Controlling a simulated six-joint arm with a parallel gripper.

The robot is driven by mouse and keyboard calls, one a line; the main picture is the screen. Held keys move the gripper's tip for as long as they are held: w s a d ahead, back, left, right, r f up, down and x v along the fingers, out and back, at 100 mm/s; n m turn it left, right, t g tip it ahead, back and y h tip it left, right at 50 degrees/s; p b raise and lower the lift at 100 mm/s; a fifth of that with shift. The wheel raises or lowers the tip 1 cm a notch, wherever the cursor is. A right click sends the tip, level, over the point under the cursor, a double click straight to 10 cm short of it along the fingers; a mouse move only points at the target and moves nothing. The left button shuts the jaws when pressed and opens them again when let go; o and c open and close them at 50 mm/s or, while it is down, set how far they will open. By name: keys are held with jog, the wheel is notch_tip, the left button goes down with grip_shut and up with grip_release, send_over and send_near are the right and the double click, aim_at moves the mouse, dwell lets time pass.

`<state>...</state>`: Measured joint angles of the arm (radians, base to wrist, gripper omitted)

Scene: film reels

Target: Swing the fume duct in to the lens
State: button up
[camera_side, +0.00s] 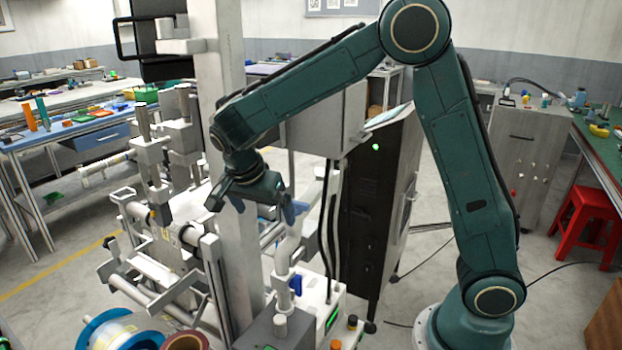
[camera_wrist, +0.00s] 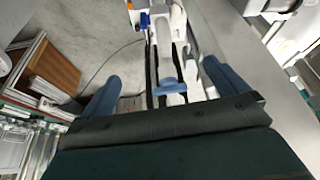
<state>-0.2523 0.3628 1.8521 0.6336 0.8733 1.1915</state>
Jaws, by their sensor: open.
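A white jointed pipe (camera_side: 284,252), which looks like the fume duct, stands on the machine, with a blue handle (camera_side: 296,284) low on it. My gripper (camera_side: 265,209) is open above the pipe, its blue fingers apart and pointing down. In the wrist view, my gripper (camera_wrist: 161,72) has one finger on each side of a white part with a blue piece (camera_wrist: 168,86). No contact shows, and nothing is held. I cannot clearly pick out the lens; a silver cylinder assembly (camera_side: 190,236) lies left of the column.
A tall pale column (camera_side: 233,120) rises close left of my gripper. A dark cabinet (camera_side: 372,215) stands behind to the right, with black cables (camera_side: 329,225) beside it. Reels (camera_side: 125,333) sit at the lower left. Open floor lies right of the cabinet.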

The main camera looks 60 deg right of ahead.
jog(key=d+f, duration=0.1)
jog(key=d, duration=0.3)
jog(key=w+d+f, duration=0.1)
jog(key=d, duration=0.3)
jog(key=d+f, duration=0.1)
jog(key=d, duration=0.4)
jog(key=shift+w+f, duration=0.25)
jog(key=shift+w, duration=0.05)
jog(key=shift+d+f, duration=0.15)
jog(key=shift+f, duration=0.45)
jog(key=c, duration=1.4)
